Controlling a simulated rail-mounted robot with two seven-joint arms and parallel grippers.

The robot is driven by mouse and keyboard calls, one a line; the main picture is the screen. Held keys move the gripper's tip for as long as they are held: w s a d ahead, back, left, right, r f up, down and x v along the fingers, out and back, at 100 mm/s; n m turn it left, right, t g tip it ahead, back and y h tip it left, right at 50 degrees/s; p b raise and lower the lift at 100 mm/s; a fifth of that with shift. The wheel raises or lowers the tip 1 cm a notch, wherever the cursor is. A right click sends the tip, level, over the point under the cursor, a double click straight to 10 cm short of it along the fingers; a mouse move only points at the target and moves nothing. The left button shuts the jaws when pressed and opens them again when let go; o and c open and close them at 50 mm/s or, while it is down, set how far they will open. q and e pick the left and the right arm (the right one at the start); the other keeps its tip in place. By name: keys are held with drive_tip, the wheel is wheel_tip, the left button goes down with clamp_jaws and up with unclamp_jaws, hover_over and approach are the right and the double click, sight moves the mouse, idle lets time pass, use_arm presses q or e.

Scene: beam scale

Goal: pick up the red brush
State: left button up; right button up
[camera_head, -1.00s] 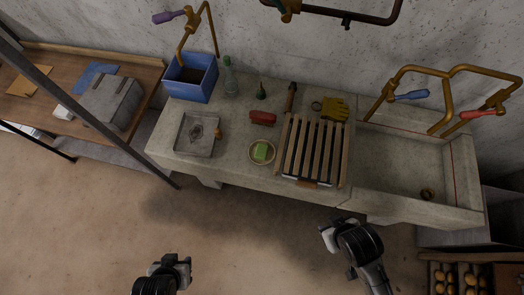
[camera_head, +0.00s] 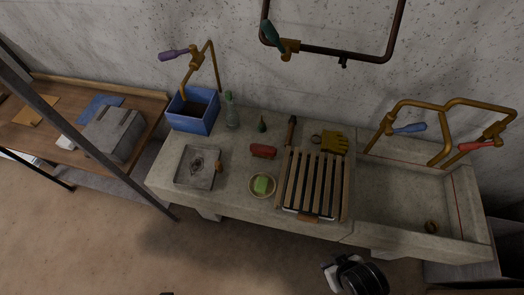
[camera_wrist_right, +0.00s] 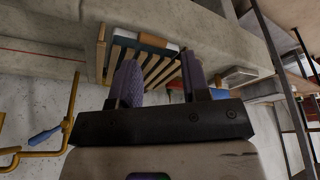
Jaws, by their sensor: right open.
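The red brush (camera_head: 263,151) lies on the concrete counter (camera_head: 232,158), left of the slatted wooden rack (camera_head: 289,178) and above the dish with a green soap. My right gripper (camera_head: 330,272) is low in the head view, in front of the counter and apart from the brush. In the right wrist view my right gripper (camera_wrist_right: 160,75) is open and empty, its two fingers spread toward the rack. A bit of red shows behind its right finger there, too covered to be sure of. Only a dark sliver of my left gripper (camera_head: 167,293) shows at the bottom edge.
Brass pipes with a blue handle (camera_head: 409,128) rise over the sink at right.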

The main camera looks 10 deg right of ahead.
drive_tip(key=shift+o, duration=0.3)
drive_tip(key=o, duration=0.4)
